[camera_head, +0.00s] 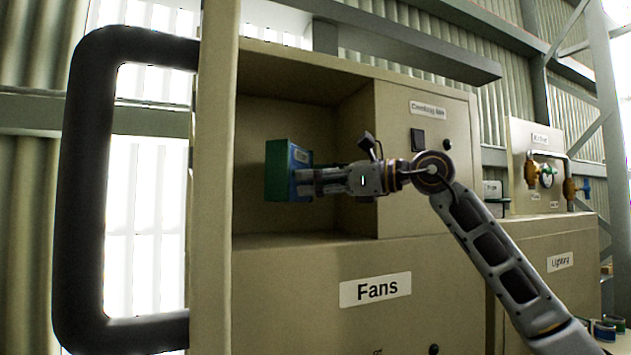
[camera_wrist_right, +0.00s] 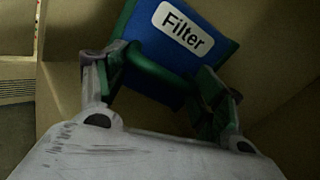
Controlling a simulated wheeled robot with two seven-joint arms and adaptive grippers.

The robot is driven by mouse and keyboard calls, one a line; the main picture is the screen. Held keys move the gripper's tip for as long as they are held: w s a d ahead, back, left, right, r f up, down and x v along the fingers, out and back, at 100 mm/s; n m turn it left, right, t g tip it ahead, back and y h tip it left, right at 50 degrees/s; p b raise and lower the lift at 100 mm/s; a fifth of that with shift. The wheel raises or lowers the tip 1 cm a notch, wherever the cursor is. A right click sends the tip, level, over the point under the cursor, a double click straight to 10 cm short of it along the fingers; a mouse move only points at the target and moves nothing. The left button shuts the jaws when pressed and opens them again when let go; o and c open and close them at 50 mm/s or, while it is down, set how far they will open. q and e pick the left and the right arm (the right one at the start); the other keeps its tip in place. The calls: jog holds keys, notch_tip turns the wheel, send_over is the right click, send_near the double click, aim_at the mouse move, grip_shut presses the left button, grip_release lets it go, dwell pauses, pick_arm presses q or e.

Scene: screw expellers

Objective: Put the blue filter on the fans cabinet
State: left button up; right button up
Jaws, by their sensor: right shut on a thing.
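The blue filter (camera_head: 299,158) has a green side and a blue face, and is held at the open compartment of the fans cabinet (camera_head: 300,290). In the right wrist view the blue filter (camera_wrist_right: 207,48) shows its white "Filter" label and a green handle. My right gripper (camera_head: 303,182) is shut on the filter; its fingers (camera_wrist_right: 160,82) are around the handle. The cabinet carries a "Fans" label below the compartment. I cannot tell whether the filter touches the compartment's floor or back. My left gripper is not in view.
A beige panel edge with a large black handle (camera_head: 85,190) stands at the left of the compartment. A raised section with a black switch (camera_head: 417,139) is on its right. A cabinet labelled "Lighting" (camera_head: 560,262) and valves with pipes (camera_head: 547,172) are farther right.

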jog(key=shift+s+r, duration=0.15)
jog(key=shift+s, duration=0.05)
jog(key=shift+w, duration=0.1)
jog(key=shift+f, duration=0.2)
jog(key=shift+f, duration=3.25)
jog(key=shift+f+b, duration=0.5)
jog(key=shift+f, duration=0.1)
jog(key=o, duration=1.2)
jog(key=shift+c, duration=0.2)
